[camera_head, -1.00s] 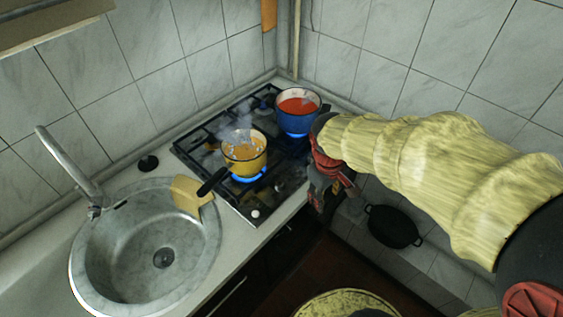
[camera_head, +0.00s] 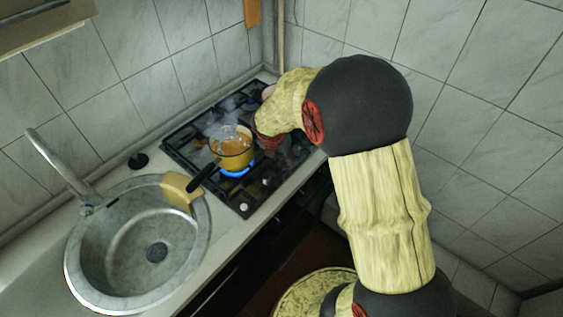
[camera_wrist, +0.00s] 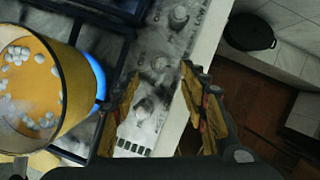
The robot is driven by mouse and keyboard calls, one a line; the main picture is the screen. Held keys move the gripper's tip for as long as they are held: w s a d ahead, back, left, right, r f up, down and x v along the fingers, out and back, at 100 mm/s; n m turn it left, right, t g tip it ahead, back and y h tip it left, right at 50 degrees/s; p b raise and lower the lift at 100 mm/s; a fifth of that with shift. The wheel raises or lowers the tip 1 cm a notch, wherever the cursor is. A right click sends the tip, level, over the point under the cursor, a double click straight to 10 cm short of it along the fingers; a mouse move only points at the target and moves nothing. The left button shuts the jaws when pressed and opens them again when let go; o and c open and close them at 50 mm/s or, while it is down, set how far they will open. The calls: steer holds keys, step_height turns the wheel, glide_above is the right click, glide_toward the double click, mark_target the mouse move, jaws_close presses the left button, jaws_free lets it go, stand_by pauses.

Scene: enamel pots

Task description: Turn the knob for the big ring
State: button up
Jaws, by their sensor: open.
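In the wrist view my gripper (camera_wrist: 158,80) is open over the hob's front control strip, its two fingers apart. Knobs stand in a row along the strip: a near knob (camera_wrist: 145,108) lies between the fingers, another knob (camera_wrist: 160,66) by the fingertips, and a further knob (camera_wrist: 180,15) beyond them. I cannot tell whether a finger touches any knob, or which knob serves the big ring. In the head view my arm largely hides the gripper. A front-corner knob (camera_head: 243,208) shows there. A blue flame (camera_head: 236,172) burns under the yellow pot (camera_head: 232,150).
The steaming yellow pot also fills the wrist view's left side (camera_wrist: 65,90), close to my left finger. Its dark handle (camera_head: 202,178) points toward the round sink (camera_head: 100,280). A black pan (camera_wrist: 250,32) is beyond the counter edge.

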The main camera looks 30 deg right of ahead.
mark_target(283, 162)
steer(key=b+x, duration=0.2)
steer(key=x, duration=0.5)
steer(key=shift+c, duration=0.5)
steer(key=c, duration=1)
